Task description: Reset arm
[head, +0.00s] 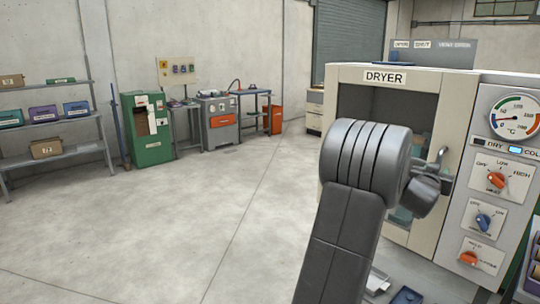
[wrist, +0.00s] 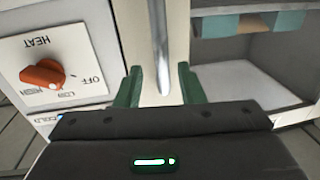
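My arm stands in front of the dryer (head: 347,75) in the head view, and my gripper's fingers are hidden there behind the arm. In the wrist view my gripper (wrist: 160,88) shows two green fingers set apart. The upright metal handle (wrist: 161,45) lies between them in the picture, with a gap on each side. I cannot tell how deep it sits between the fingers. The top of the handle also shows beside my wrist in the head view (head: 443,155). The wrist view is turned upside down.
The dryer's control panel (head: 507,165) has a round gauge (head: 515,116) and several orange and blue knobs. The orange heat knob (wrist: 43,75) is close on the left in the wrist view. Shelves (head: 50,128) and a green machine (head: 147,128) stand far left. The floor (head: 200,225) between is clear.

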